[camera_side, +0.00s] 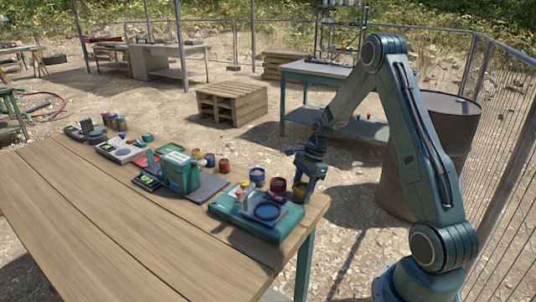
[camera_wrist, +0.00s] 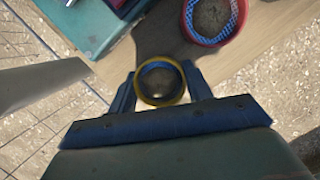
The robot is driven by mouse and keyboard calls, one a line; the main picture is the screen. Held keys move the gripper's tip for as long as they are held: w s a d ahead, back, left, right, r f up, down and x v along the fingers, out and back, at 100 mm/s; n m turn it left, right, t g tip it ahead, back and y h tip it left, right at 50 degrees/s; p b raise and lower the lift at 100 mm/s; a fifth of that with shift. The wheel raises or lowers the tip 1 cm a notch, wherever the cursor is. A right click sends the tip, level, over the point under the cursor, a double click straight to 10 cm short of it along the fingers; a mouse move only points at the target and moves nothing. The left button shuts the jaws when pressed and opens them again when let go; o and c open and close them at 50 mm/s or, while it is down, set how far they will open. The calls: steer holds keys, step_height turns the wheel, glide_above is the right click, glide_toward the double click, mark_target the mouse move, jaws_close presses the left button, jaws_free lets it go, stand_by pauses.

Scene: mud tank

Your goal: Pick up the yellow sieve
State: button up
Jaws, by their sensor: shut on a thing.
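The yellow sieve (camera_wrist: 160,83) shows in the wrist view as a small round cup with a yellow rim, a blue inner wall and a grey-brown bottom. My gripper (camera_wrist: 161,86) is shut on it, with one blue finger on each side. In the side view, my gripper (camera_side: 304,182) reaches down at the table's far right corner. The yellow sieve (camera_side: 299,190) is partly covered by the fingers there. I cannot tell whether it touches the tabletop.
A red sieve (camera_wrist: 213,18) stands close by. A teal box (camera_side: 180,173) and several coloured cups stand further left. A rusty barrel (camera_side: 425,150) is behind my arm.

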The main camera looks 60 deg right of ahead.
mark_target(302, 189)
steer(key=shift+r, duration=0.1)
step_height(302, 189, up, 20)
stand_by(0.7)
stand_by(0.5)
steer(key=w+a+f, duration=0.1)
steer(key=a+f, duration=0.3)
steer(key=a, duration=0.4)
steer(key=w+a+f, duration=0.1)
steer(key=a+f, duration=0.3)
steer(key=a, duration=0.4)
steer(key=shift+w, duration=0.35)
steer(key=shift+f, duration=0.15)
steer(key=shift+f, duration=2.5)
steer(key=shift+f, duration=1.1)
